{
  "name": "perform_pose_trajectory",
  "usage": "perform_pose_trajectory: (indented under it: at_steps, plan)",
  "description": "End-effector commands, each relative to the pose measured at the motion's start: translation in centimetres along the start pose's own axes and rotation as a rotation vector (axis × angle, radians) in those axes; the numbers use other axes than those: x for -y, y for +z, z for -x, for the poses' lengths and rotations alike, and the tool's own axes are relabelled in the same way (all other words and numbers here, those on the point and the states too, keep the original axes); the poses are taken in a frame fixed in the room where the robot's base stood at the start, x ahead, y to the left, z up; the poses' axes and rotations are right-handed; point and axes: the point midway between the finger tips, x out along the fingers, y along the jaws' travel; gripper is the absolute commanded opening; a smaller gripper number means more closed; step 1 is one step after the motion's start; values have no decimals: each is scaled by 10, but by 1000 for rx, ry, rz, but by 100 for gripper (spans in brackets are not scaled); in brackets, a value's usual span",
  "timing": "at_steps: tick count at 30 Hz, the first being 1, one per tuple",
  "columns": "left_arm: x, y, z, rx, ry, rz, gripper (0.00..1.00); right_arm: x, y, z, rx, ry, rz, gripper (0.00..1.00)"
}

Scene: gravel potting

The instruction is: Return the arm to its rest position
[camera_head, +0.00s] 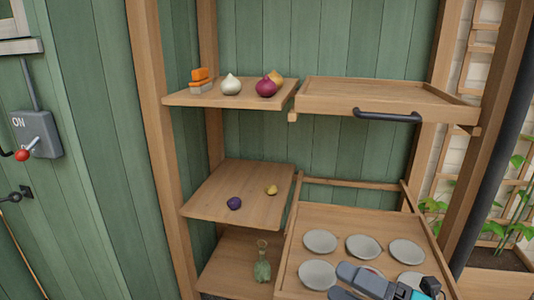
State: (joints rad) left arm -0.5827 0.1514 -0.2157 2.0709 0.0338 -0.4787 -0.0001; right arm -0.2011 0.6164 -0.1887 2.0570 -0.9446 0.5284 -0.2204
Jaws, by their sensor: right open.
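My right gripper (342,281) shows at the bottom edge of the head view. Its grey fingers point left, with a teal and black part behind them. It is open, with nothing seen between the fingers. It appears over the near part of a wooden tray (350,215) and hides part of the saucers there. Several round grey saucers lie in this tray, such as one at the back left (320,241). The rest of the right arm is cut off by the frame. My left gripper is not in view.
An upper drawer (385,97) with a dark handle (388,116) juts out above the tray. Shelves at left hold a white bulb (231,85), a purple onion (266,87) and a green bottle (262,265). A wooden post and dark pole (490,150) stand at right.

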Motion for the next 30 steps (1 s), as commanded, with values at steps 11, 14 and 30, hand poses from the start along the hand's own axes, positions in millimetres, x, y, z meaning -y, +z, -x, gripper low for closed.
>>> perform_pose_trajectory:
  at_steps: [11,14,30]
  plan:
    - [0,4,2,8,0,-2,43,131,-18,58,874,8,-1319,73]
    - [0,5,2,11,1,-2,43,166,-58,72,1029,-55,-1613,73]
    - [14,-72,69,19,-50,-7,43,88,-67,90,1172,-105,-1772,73]
